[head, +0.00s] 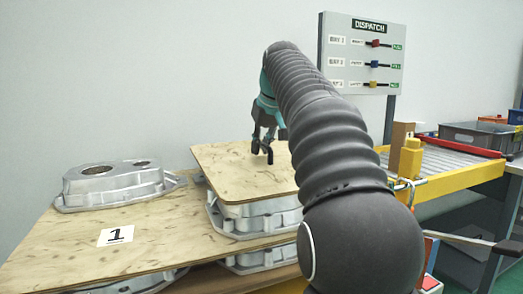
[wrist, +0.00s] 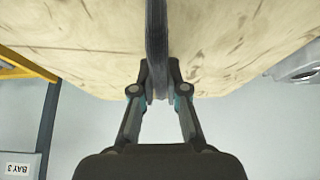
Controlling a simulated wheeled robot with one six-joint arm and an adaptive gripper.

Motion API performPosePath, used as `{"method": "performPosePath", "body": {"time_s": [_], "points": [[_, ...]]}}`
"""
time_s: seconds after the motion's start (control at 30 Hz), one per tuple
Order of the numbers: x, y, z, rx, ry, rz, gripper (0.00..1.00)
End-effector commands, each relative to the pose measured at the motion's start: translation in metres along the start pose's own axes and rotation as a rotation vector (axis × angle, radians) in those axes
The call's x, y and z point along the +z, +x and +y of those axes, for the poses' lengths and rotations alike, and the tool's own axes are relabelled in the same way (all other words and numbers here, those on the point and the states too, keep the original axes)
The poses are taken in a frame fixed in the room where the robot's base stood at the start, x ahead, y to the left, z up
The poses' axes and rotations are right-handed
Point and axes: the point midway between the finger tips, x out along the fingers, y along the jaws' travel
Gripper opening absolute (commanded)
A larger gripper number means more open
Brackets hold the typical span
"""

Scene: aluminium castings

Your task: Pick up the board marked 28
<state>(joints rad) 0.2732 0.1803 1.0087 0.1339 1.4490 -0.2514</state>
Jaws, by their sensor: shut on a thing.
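A plywood board (head: 225,165) lies on top of aluminium castings (head: 250,215) in the head view. No number shows on its visible face, so I cannot tell whether it is the one marked 28. My gripper (head: 263,150) is at the board's upper side, partly hidden behind my arm. In the wrist view the board (wrist: 230,40) fills the upper part, and my gripper (wrist: 159,95) is shut on a dark upright strip (wrist: 157,45) standing against the board, which looks like a handle. A lower plywood board marked 1 (head: 70,240) lies beneath the castings.
A single casting (head: 115,183) sits on the lower board at left. A DISPATCH panel (head: 365,55) stands behind. At right are a yellow-framed roller conveyor (head: 450,170), a grey crate (head: 475,136) and a yellow block (head: 411,160). A BAY 3 sign (wrist: 20,168) shows in the wrist view.

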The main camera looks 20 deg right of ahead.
Motion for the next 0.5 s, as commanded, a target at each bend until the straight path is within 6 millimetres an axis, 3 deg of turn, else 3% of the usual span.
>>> {"method": "performPosePath", "body": {"time_s": [0.1, 0.5], "points": [[-0.011, -0.019, 0.000, 0.001, 0.000, 0.005, 0.00], [-0.035, -0.060, 0.000, 0.001, -0.001, 0.005, 0.00]]}}
